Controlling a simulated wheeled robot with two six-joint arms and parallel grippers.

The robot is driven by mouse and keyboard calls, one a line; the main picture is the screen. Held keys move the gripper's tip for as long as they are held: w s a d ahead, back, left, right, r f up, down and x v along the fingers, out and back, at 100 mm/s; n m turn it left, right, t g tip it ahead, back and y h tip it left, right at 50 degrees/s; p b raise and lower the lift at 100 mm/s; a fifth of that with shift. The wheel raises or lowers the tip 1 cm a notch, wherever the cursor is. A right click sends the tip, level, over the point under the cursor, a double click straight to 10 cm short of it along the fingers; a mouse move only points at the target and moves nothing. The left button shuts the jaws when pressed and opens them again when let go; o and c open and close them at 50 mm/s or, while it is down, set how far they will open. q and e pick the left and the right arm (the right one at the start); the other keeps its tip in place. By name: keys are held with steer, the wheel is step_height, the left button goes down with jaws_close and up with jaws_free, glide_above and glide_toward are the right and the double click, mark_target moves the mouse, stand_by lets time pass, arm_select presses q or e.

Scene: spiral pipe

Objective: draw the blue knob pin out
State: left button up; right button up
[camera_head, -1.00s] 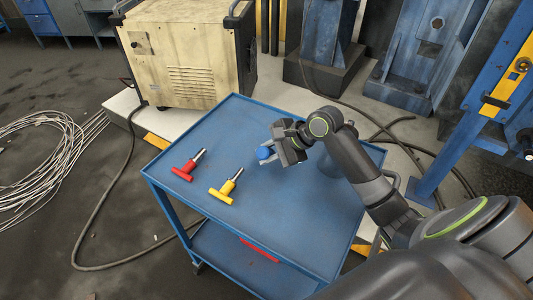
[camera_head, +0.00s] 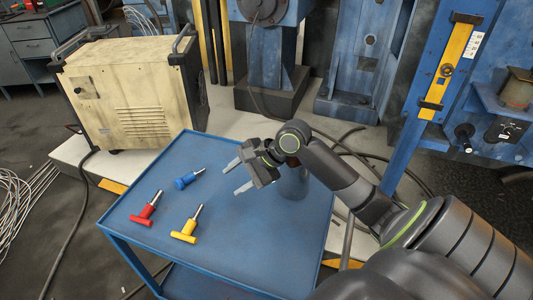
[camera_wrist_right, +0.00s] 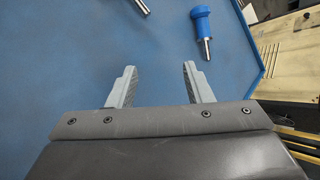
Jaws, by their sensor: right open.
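The blue knob pin (camera_head: 187,179) lies on its side on the blue cart top (camera_head: 255,225), with its metal shaft pointing up and right in the head view. It also shows near the top of the right wrist view (camera_wrist_right: 202,24), beyond the fingertips. My right gripper (camera_head: 233,178) is open and empty, to the right of the pin and apart from it. Its two spread fingers show in the right wrist view (camera_wrist_right: 158,72) with bare cart top between them. My left gripper is not in view.
A red T-handle pin (camera_head: 144,212) and a yellow T-handle pin (camera_head: 186,228) lie on the cart nearer its front left. A beige machine (camera_head: 130,95) stands behind the cart. A blue frame with a yellow strip (camera_head: 446,65) stands at the right. The cart's middle is clear.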

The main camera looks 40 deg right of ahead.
steer(key=p+v, duration=0.2)
steer(key=v, duration=1)
steer(key=shift+r, duration=0.15)
steer(key=shift+d, duration=0.1)
stand_by(0.3)
